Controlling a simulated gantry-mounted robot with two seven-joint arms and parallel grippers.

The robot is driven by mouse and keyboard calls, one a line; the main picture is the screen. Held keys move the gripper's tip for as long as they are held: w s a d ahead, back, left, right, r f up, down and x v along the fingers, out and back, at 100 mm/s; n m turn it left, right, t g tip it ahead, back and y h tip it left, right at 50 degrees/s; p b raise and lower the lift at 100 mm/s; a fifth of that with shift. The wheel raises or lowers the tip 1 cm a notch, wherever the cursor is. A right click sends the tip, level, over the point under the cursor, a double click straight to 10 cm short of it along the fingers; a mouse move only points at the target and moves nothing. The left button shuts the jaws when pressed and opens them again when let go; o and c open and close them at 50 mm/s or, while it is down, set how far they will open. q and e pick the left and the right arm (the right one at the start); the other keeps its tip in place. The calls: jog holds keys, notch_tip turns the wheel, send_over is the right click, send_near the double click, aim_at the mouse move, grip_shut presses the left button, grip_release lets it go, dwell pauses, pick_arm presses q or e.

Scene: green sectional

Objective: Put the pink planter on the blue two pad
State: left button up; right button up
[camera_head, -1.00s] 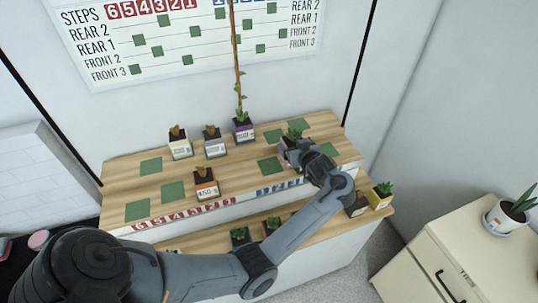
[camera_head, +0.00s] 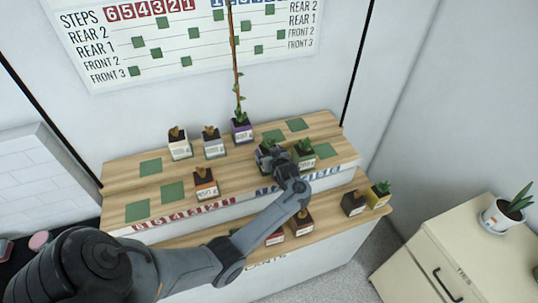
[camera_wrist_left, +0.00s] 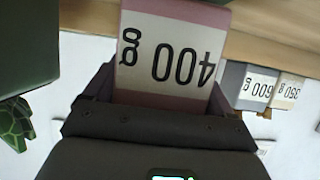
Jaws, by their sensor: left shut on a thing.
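My left gripper (camera_head: 273,156) is over the right half of the upper wooden shelf, shut on the pink planter. In the left wrist view the pink planter (camera_wrist_left: 172,48) sits between the fingers, its white label reading 400 g upside down. In the head view my gripper mostly hides the planter, and I cannot tell whether its base touches the shelf. Blue number labels (camera_head: 310,176) run along the shelf's right front edge, too small to tell the two. Green pads (camera_head: 273,136) lie behind them; one is hidden by the gripper. My right gripper is not in view.
A green planter (camera_head: 304,150) stands close to the gripper's right. A purple planter (camera_head: 242,130) with a tall stake is behind left. White (camera_head: 180,147), grey (camera_head: 213,146) and orange-brown (camera_head: 205,186) planters stand further left. More planters are on the lower shelf.

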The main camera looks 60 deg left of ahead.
pick_arm(q)
jog(key=shift+f, duration=0.45)
jog(key=shift+f, duration=0.15)
jog(key=o, duration=1.2)
